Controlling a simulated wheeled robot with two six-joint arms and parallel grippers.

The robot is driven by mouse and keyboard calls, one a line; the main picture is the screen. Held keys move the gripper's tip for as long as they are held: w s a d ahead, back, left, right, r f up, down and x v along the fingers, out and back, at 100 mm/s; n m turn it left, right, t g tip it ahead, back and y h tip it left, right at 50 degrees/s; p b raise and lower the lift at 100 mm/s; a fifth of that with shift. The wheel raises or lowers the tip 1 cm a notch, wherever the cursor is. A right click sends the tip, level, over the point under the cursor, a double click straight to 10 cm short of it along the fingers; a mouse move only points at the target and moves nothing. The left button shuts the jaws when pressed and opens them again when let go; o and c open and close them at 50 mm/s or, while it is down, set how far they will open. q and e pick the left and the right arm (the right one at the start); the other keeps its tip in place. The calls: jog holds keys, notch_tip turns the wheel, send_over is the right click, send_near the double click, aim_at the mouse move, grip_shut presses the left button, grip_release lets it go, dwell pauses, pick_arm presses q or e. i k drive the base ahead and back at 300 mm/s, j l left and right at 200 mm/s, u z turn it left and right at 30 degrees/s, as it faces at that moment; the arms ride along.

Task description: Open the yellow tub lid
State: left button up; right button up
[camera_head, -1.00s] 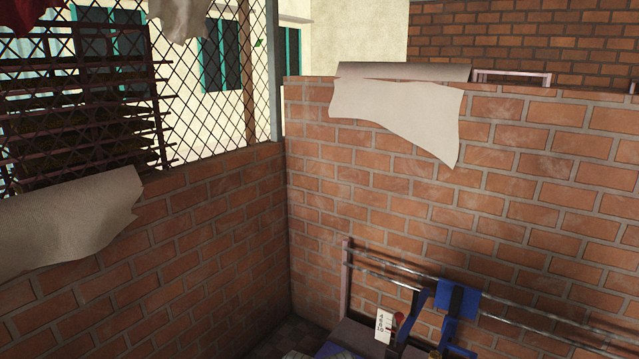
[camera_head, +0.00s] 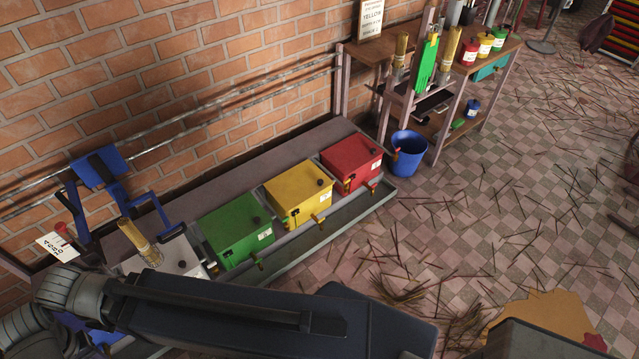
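The yellow tub (camera_head: 290,209) stands in a row of box-shaped tubs on a long low bench along the brick wall. Its yellow lid (camera_head: 293,181) lies flat on top and looks shut, with a dark round knob (camera_head: 320,183) near one corner. A small spout or tap (camera_head: 318,219) and a white label show on its front. A dark arm link of mine comes in from the left across the bottom, in front of the bench and apart from the yellow tub. Neither of my grippers' fingers shows.
A green tub (camera_head: 235,231) and a red tub (camera_head: 351,159) flank the yellow one. A white tub with sticks on it stands farther left. A blue bucket (camera_head: 407,155) is beside the bench end, near a wooden shelf (camera_head: 457,104). Loose sticks litter the checkered floor (camera_head: 480,215).

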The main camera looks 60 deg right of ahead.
aim_at(296, 186)
jog(key=z, duration=1.7)
jog(key=k+l+z, duration=0.15)
jog(key=k+l, duration=0.3)
jog(key=k, duration=0.15)
jog(key=i+l, duration=0.2)
jog(key=i, duration=0.25)
jog(key=i+l, duration=0.25)
jog(key=i, duration=0.25)
jog(key=i+l+z, duration=0.1)
jog(key=i, duration=0.35)
jog(key=i+l, duration=0.3)
jog(key=i, duration=0.15)
jog(key=i+l, duration=0.15)
jog(key=i, duration=0.35)
